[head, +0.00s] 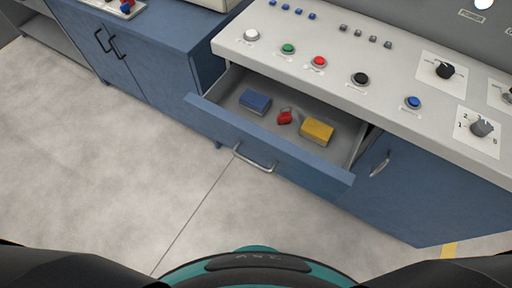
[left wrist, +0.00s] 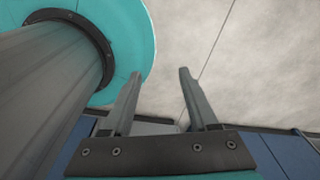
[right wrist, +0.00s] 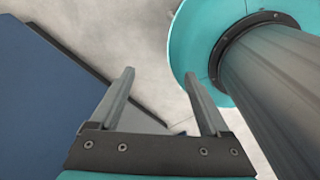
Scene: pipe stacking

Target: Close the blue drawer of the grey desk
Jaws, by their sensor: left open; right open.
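The blue drawer (head: 262,150) of the grey desk (head: 330,70) is pulled out in the head view, with a silver bar handle (head: 254,160) on its front. A blue block (head: 255,101), a red padlock-like object (head: 285,116) and a yellow block (head: 317,131) lie inside. My left gripper (left wrist: 157,95) is open and empty in the left wrist view, above the floor. My right gripper (right wrist: 158,95) is open and empty in the right wrist view. Neither gripper shows in the head view, and both appear apart from the drawer.
A blue cabinet door (head: 400,185) with a silver handle is right of the drawer. A blue cabinet (head: 140,50) with dark handles stands at the left. Buttons and knobs line the desk top. The floor (head: 110,160) in front of the drawer is clear.

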